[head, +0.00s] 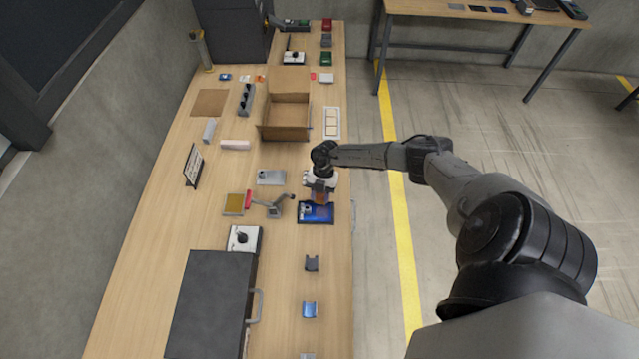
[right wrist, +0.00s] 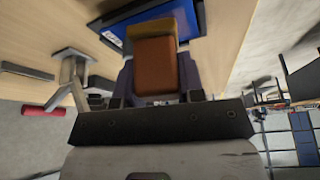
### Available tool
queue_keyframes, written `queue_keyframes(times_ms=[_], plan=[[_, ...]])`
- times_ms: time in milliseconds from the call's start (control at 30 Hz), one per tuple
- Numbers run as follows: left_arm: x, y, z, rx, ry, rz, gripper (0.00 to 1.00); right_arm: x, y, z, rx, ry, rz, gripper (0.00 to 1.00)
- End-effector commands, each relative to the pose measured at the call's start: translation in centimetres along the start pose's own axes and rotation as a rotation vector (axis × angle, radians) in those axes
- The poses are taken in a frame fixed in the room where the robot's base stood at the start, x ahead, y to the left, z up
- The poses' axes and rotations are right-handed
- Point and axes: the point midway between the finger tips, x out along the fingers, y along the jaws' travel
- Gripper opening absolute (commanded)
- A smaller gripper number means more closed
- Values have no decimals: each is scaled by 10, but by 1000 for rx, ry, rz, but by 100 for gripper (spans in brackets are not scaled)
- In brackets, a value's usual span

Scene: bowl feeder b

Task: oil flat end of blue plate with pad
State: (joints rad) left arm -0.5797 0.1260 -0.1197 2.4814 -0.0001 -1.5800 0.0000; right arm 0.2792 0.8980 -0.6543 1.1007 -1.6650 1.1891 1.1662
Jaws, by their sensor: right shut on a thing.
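The blue plate (head: 317,216) lies flat near the right edge of the workbench, with a small grey and dark part at its left end. It also shows in the right wrist view (right wrist: 152,20), partly hidden behind the pad. My right gripper (head: 320,190) is over the plate, pointing down, shut on an orange-brown pad (right wrist: 157,65) with a yellowish far edge. The pad is at or just above the plate; I cannot tell whether they touch. My left gripper is not in view.
A grey clamp with a red handle (head: 272,206) stands just left of the plate. Left of it is a framed yellow-brown square (head: 233,204). A cardboard box (head: 287,112) stands farther back, a dark cabinet (head: 209,305) at front left. Small parts sit in front of the plate.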

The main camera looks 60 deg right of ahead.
Motion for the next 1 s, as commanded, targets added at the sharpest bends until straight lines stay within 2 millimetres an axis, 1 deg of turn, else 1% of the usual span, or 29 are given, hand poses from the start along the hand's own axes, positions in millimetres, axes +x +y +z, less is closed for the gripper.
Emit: queue_keyframes(times_ms=[33, 433, 533, 867, 1000], plan=[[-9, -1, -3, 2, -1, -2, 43, -10, 0, -3, 1, -1, 1, 14], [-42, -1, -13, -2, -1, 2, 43, -42, -4, -14, 7, -1, 3, 14], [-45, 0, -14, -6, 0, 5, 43, -44, -5, -15, 8, -1, 3, 14], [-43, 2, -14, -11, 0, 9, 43, -43, -4, -15, 6, 0, 3, 14], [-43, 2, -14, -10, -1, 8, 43, -47, 5, -22, -51, 0, -17, 14]])
